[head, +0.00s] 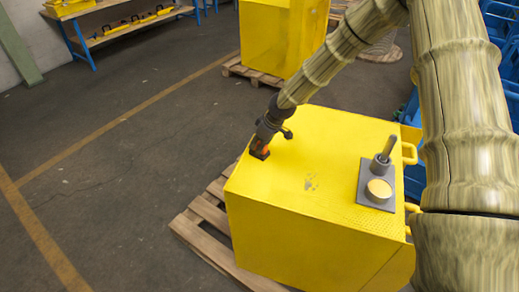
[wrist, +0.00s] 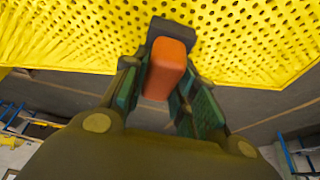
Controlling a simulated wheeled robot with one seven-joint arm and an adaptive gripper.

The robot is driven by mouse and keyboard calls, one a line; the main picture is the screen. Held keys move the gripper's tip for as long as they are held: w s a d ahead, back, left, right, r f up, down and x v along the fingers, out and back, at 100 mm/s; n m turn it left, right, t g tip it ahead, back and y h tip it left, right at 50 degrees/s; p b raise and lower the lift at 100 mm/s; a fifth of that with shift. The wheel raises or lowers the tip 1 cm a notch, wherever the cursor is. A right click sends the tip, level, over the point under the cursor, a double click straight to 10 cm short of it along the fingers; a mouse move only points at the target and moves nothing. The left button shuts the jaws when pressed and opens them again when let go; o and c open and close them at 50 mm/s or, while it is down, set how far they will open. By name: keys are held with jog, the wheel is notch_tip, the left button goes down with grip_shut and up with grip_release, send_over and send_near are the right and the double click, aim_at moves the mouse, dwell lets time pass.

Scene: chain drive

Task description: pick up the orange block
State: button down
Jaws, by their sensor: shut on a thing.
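The orange block (wrist: 166,70) is between the two fingers of my gripper (wrist: 165,100) in the wrist view, and the gripper is shut on it. In the head view my gripper (head: 260,151) is at the far left corner of the yellow box top, with a small bit of the orange block (head: 262,149) showing between the dark fingers. A dark grey piece (wrist: 172,30) shows at the block's far end in the wrist view. I cannot tell whether the block touches the box top.
The yellow box (head: 300,215) stands on a wooden pallet (head: 205,222). A grey plate (head: 366,196) with an upright dark peg (head: 389,148) and a round yellowish disc (head: 378,190) lies on its right side. Another yellow box (head: 280,40) stands behind. Blue crates (head: 412,110) are at right.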

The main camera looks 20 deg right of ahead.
jog(key=shift+w+r+b, duration=0.1)
jog(key=shift+r+b, duration=0.55)
jog(key=shift+r, duration=0.2)
jog(key=shift+s+a+r+b, duration=0.1)
jog(key=shift+s+r+b, duration=0.3)
jog(key=shift+r+b, duration=0.35)
jog(key=s+a+r+b, duration=0.1)
jog(key=s+b, duration=0.1)
jog(key=s, duration=0.5)
jog(key=s+a+b, duration=0.2)
jog(key=s, duration=0.6)
jog(key=shift+r, duration=0.4)
jog(key=c, duration=1.7)
grip_release()
jog(key=c, duration=0.3)
jog(key=shift+s, duration=0.1)
jog(key=shift+c, duration=0.2)
